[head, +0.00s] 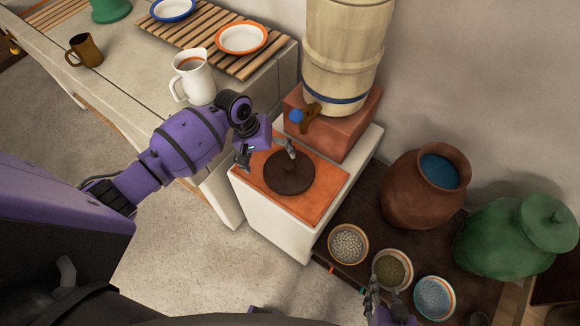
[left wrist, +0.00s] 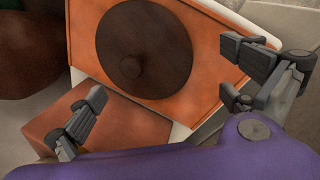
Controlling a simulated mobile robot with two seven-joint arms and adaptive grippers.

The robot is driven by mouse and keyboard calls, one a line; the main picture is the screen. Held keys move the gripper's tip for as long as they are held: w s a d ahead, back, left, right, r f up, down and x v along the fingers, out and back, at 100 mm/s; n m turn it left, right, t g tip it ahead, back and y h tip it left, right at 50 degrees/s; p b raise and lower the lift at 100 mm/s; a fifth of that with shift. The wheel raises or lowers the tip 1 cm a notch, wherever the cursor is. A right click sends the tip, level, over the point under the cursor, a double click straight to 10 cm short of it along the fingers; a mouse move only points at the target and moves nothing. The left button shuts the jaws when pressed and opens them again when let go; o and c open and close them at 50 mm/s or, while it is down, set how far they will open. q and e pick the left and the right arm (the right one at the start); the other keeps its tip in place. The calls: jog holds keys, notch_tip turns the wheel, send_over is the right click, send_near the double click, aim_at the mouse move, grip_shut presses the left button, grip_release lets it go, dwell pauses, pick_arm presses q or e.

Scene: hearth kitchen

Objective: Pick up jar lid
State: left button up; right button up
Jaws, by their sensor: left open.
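The jar lid (head: 290,173) is a dark brown round disc with a small central knob. It lies flat on an orange tiled top. In the left wrist view the lid (left wrist: 145,50) is at the upper middle, whole and uncovered. My left gripper (head: 267,153) is open and empty, with its fingers apart over the back part of the tile near the lid. In the left wrist view its fingers (left wrist: 165,80) stand wide apart, clear of the lid. My right gripper (head: 384,294) is at the bottom edge in the head view, its fingers apart near the bowls; part is cut off.
A barrel (head: 345,55) with a tap stands on a terracotta block (head: 345,125) behind the tile. A brown pot (head: 415,195), a green lidded jar (head: 510,240) and small filled bowls (head: 348,244) are to the right. A white pitcher (head: 193,78) stands on the left counter.

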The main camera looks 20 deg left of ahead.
aim_at(280, 170)
pick_arm(q)
jog(key=x, duration=0.5)
jog(key=shift+s+d+r, duration=0.1)
jog(key=shift+d+r, duration=0.05)
jog(key=shift+d, duration=0.15)
jog(key=shift+d+f, duration=0.15)
jog(key=shift+f, duration=0.3)
pick_arm(e)
jog(key=shift+d+f, duration=0.15)
pick_arm(q)
jog(key=c, duration=0.5)
jog(key=shift+r, duration=0.1)
jog(key=c, duration=0.8)
